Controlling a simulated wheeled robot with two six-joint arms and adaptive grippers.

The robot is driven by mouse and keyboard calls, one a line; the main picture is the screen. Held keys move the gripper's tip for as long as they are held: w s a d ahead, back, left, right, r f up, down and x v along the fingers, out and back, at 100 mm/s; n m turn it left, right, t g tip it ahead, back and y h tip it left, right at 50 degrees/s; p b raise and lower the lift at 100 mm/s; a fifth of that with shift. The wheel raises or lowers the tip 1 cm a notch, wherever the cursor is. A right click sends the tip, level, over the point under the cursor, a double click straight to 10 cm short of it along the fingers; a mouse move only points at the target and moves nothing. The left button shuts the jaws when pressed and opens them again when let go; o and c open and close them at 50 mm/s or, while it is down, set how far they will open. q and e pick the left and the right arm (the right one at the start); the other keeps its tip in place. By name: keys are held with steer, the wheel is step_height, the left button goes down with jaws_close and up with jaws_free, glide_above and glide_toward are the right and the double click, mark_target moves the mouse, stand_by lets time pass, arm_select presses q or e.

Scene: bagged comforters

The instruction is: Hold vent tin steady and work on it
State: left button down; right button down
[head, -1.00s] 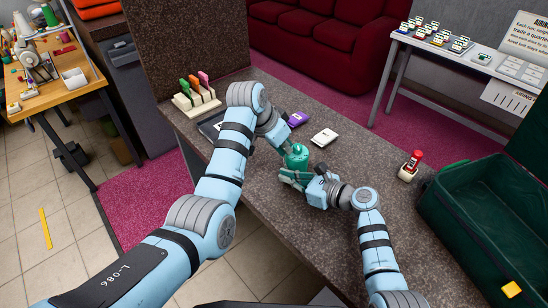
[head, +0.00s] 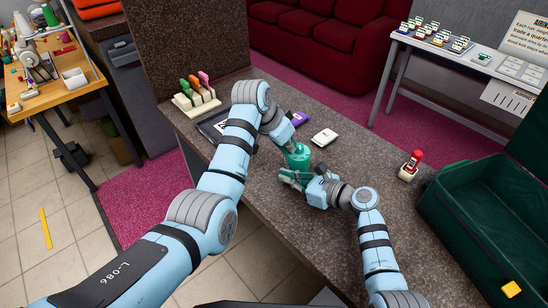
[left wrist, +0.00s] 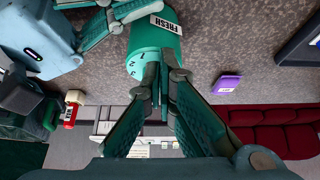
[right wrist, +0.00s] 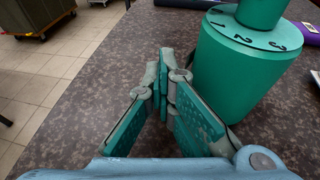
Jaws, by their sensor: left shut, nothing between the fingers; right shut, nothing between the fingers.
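The vent tin (head: 299,160) is a green cylinder upright on the speckled counter. The left wrist view shows its FRESH label and numbered top (left wrist: 145,62). In the right wrist view, the tin (right wrist: 235,80) has a narrower green knob (right wrist: 260,12) above a ring of numbers. My left gripper (head: 290,145) is shut and empty, its tips at the tin's top; the fingers partly hide the knob, and I cannot tell whether they touch it. My right gripper (head: 284,178) is shut and empty, low beside the tin on its near side; in its wrist view the fingers (right wrist: 165,75) are beside the tin, not around it.
A purple packet (head: 299,118) and a white card box (head: 324,137) lie beyond the tin. A red-topped stamp (head: 411,165) stands to the right, near an open green case (head: 485,215). A rack with coloured tags (head: 196,98) and a dark tray (head: 212,127) are at the back left.

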arm_select(q)
steer(key=shift+s+d, duration=0.3)
steer(key=shift+d, duration=0.15)
stand_by(0.7)
steer(key=shift+s+a, duration=0.2)
steer(key=shift+s, duration=0.05)
steer(key=shift+r, duration=0.15)
step_height(320, 180, up, 7)
steer(key=f, duration=0.7)
steer(key=shift+w+f, duration=0.2)
steer(key=shift+w, duration=0.05)
stand_by(0.3)
steer(key=shift+w+d, duration=0.2)
steer(key=shift+d, duration=0.3)
stand_by(0.8)
